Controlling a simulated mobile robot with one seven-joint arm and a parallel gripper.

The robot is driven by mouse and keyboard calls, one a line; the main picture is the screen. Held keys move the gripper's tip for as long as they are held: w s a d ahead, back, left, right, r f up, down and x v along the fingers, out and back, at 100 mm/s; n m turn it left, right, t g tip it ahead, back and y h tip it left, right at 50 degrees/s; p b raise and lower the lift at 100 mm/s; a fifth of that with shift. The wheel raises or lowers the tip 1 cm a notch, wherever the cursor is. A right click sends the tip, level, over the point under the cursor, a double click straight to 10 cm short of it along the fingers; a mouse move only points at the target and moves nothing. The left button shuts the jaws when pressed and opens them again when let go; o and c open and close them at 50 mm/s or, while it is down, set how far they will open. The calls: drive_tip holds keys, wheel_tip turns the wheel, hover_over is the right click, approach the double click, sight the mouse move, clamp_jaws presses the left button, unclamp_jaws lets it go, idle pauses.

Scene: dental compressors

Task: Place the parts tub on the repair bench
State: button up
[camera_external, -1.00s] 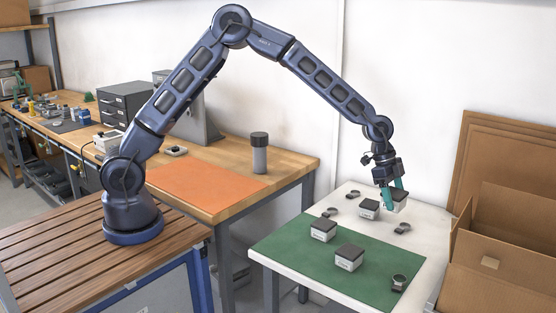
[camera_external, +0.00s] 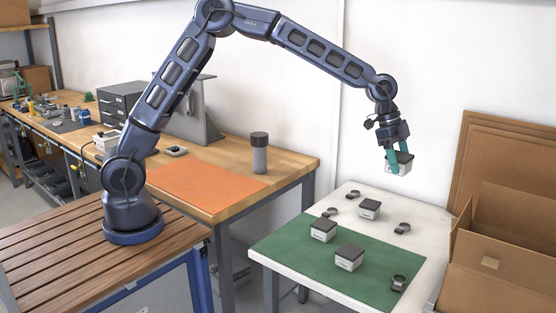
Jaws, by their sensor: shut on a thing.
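My gripper (camera_external: 398,159) is shut on a small white tub with a dark lid (camera_external: 402,167), taken here as the parts tub. The gripper holds it in the air above the back right of the white table, clear of the tabletop. Its teal fingers hide part of the tub. The wood-topped bench with an orange mat (camera_external: 207,190), which looks like the repair bench, stands left of the white table, along the wall. The tub is well to the right of this bench.
The white table (camera_external: 437,226) has a green mat (camera_external: 300,258), three similar lidded tubs (camera_external: 369,209) and several dark ring-like parts (camera_external: 402,228). A grey canister (camera_external: 259,153) stands near the bench's back edge. The orange mat is bare. Cardboard boxes (camera_external: 500,240) stand at right.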

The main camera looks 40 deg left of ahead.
wheel_tip(320, 180, up, 4)
drive_tip(key=shift+w+a+r, duration=0.15)
drive_tip(key=shift+r, duration=0.05)
drive_tip(key=w+a+f+n+t+y, duration=0.15)
drive_tip(key=w+a+n, duration=0.4)
drive_tip(key=a, duration=0.65)
drive_tip(key=w+a+f+n+t+y, duration=0.15)
drive_tip(key=w+a+n, duration=0.45)
drive_tip(key=a, duration=0.6)
drive_tip(key=w+a+f+n+t, duration=0.15)
drive_tip(key=w+a+n, duration=0.25)
drive_tip(key=w+a, duration=0.55)
wheel_tip(320, 180, up, 4)
drive_tip(key=n+g+y, duration=0.2)
drive_tip(key=n+y, duration=0.4)
drive_tip(key=n, duration=1.1)
hover_over(237, 159)
drive_tip(key=d, duration=0.2)
drive_tip(key=f, duration=2.4)
drive_tip(key=shift+s+a+f, duration=0.1)
drive_tip(key=shift+s+f, duration=0.15)
drive_tip(key=shift+f, duration=0.05)
